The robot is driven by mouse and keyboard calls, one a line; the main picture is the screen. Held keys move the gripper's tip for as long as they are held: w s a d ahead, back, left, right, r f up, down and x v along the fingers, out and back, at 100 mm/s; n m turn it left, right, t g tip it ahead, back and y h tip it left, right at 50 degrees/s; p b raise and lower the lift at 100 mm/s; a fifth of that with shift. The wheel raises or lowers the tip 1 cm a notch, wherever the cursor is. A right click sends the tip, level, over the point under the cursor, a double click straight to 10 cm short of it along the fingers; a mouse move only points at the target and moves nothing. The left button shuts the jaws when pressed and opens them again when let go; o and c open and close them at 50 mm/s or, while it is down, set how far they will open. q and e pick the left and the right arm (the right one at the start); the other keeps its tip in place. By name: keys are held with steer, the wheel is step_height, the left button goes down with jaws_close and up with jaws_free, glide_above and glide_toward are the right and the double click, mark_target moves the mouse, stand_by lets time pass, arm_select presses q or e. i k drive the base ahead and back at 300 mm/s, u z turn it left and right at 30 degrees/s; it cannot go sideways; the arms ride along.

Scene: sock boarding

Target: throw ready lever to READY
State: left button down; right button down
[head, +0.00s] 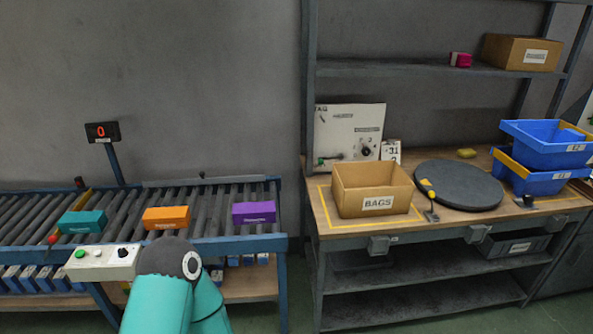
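No lever in the head view has a READY label that I can read. A white panel (348,135) with a dial and a green part stands at the back of the bench. One teal arm of mine rises at the bottom, its dark joint beside the control box. Neither gripper shows.
Teal (83,222), orange (167,217) and purple (254,212) boxes lie on the roller conveyor (125,212). A BAGS carton (372,190) sits on the bench (330,225). Blue bins (543,150) are stacked at the right. A gap separates conveyor and bench.

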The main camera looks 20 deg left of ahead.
mark_target(340, 157)
steer(key=u, duration=0.1)
steer(key=i, duration=1)
steer(key=z, duration=0.1)
